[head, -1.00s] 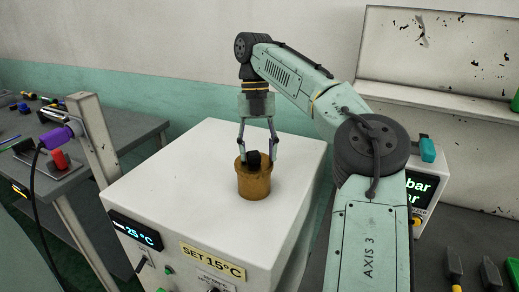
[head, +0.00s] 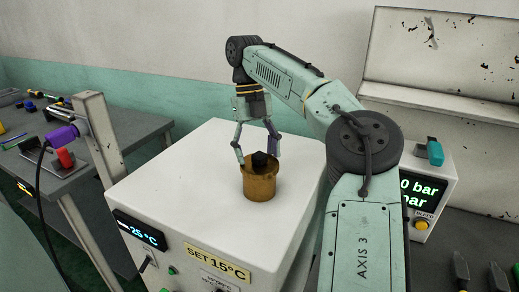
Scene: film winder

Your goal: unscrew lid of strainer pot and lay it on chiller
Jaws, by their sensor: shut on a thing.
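The brown strainer pot (head: 259,187) stands upright on top of the white chiller (head: 190,180), which has a 25 °C display and a "SET 15°C" label. The pot's lid (head: 260,161) has a black knob and sits at the pot's top. My gripper (head: 258,159) comes from above, with its two fingers at opposite sides of the lid. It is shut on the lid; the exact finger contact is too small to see. I cannot tell whether the lid's thread is loose.
The chiller top around the pot is clear, with most room to the left. A grey post (head: 99,160) stands left of the chiller, before a bench (head: 130,130) with tools.

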